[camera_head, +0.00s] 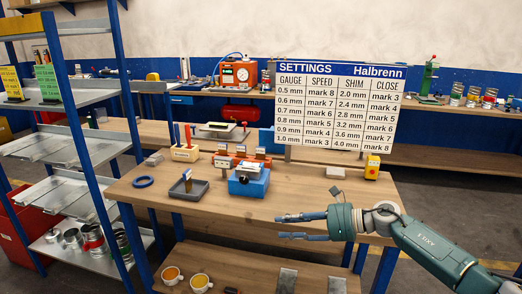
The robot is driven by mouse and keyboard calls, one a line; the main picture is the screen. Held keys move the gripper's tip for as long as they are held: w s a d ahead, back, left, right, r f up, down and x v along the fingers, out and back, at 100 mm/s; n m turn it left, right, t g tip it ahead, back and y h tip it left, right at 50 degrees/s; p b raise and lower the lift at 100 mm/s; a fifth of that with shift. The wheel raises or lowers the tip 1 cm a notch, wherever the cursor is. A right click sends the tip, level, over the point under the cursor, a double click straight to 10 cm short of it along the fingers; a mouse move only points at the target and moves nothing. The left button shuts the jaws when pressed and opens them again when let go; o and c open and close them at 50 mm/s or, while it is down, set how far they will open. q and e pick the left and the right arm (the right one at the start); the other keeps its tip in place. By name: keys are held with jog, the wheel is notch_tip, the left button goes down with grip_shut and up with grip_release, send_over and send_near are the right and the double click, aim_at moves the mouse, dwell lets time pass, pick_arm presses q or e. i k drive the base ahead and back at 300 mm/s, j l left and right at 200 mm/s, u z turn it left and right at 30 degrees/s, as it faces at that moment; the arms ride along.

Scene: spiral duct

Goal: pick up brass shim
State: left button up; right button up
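I cannot make out a brass shim for certain; at this size no single piece clearly shows as one. Small upright pieces stand in orange-based holders (240,159) at the middle of the workbench (225,213). A dark grey tray (199,190) holds a small upright item too small to identify. My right gripper (286,227) reaches in from the right over the bench's front part. Its two fingers point left and stand apart, with nothing between them. It is to the right of the blue device (249,182) and apart from it. My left gripper is not in view.
A settings board (337,107) stands at the back of the bench. A yellow button box (372,167) is at the right, and a blue ring (143,182) at the left. Shelving (70,140) with blue posts stands left. Bare bench lies in front of the blue device.

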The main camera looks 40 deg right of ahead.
aim_at(260, 151)
jog(key=i+l, duration=0.7)
jog(key=l, duration=0.15)
jog(key=i+l, duration=0.7)
jog(key=l, duration=0.15)
